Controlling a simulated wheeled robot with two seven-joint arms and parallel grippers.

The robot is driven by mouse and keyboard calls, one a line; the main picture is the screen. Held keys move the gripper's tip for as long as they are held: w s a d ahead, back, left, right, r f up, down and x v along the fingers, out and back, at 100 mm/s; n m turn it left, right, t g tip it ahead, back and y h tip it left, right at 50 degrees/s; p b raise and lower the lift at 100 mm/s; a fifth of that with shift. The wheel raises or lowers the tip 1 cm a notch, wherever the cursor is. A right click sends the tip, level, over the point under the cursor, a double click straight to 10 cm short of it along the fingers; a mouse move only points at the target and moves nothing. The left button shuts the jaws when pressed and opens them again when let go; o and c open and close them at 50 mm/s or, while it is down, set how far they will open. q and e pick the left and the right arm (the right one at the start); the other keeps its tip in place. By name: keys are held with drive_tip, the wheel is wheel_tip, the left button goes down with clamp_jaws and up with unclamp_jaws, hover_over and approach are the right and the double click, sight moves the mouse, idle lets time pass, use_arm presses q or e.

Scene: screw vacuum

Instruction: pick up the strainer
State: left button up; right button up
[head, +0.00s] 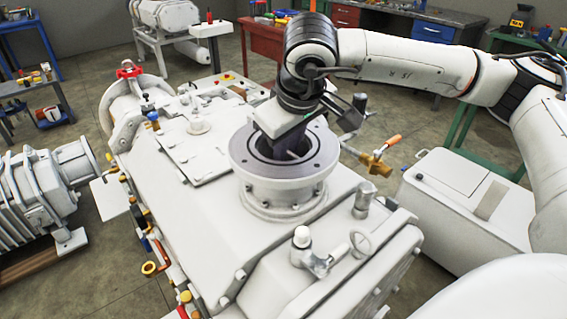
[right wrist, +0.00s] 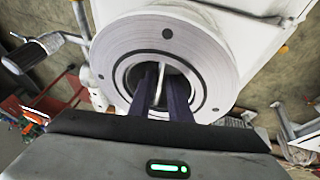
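The strainer's pale bar (right wrist: 162,76) shows inside the round flanged opening in the right wrist view; a small piece of it also shows in the head view (head: 294,154). The rest of the strainer is hidden down in the opening. My right gripper (head: 277,146) points down into the opening from above. In the right wrist view its two dark fingers (right wrist: 163,84) stand apart, one on each side of the bar, and look open around it. Whether they touch the bar is hard to tell. My left gripper is not in view.
The white flange (head: 242,160) rings the opening on top of the large white pump body (head: 180,215). A brass valve with an orange handle (head: 376,163) sticks out at the right. A capped fitting (head: 302,238) and handwheel stand in front.

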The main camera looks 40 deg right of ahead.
drive_tip(key=shift+x, duration=0.8)
clamp_jaws()
idle(0.8)
